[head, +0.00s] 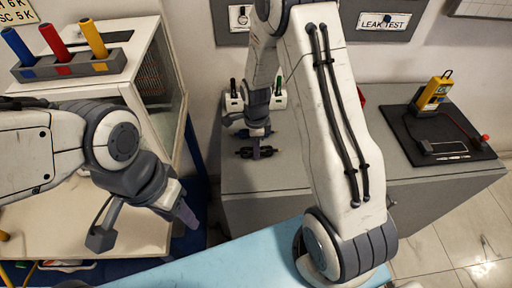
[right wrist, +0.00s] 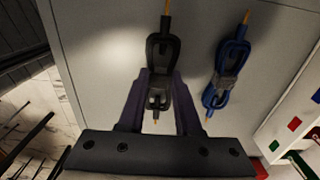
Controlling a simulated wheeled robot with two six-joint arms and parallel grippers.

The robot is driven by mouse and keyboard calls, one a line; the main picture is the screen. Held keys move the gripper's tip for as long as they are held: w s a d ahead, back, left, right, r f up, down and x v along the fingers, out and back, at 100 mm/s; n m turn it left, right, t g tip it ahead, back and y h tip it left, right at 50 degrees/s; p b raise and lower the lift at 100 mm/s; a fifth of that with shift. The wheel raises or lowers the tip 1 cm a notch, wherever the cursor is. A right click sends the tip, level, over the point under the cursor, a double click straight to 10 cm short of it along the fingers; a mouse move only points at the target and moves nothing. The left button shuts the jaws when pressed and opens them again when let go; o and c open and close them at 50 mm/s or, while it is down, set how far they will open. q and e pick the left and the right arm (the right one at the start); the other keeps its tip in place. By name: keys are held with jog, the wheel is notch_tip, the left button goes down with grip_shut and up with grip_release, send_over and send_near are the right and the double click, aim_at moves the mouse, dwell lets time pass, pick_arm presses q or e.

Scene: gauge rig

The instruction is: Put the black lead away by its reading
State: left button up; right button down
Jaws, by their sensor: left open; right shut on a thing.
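The black lead (right wrist: 161,60), a folded bundle with gold tips, is between the fingers of my right gripper (right wrist: 160,98) in the right wrist view. The gripper is shut on it. In the head view the black lead (head: 258,152) is low over or on the grey bench, under my right gripper (head: 256,140); I cannot tell if it touches the bench. A yellow meter (head: 433,92) stands on a black mat (head: 410,142) at the right; its reading is too small to tell. My left gripper (head: 184,212) is open and empty, left of the bench.
A blue lead (right wrist: 227,72) lies beside the black one. White holders (head: 235,101) with coloured marks stand behind on the bench (head: 270,180). Blue, red and yellow tubes stand in a grey rack (head: 70,66) at the upper left. A LEAK TEST sign (head: 384,22) hangs on the wall.

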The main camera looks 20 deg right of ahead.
jog(key=shift+f, duration=0.35)
jog(key=shift+f, duration=0.15)
jog(key=c, duration=0.6)
grip_release()
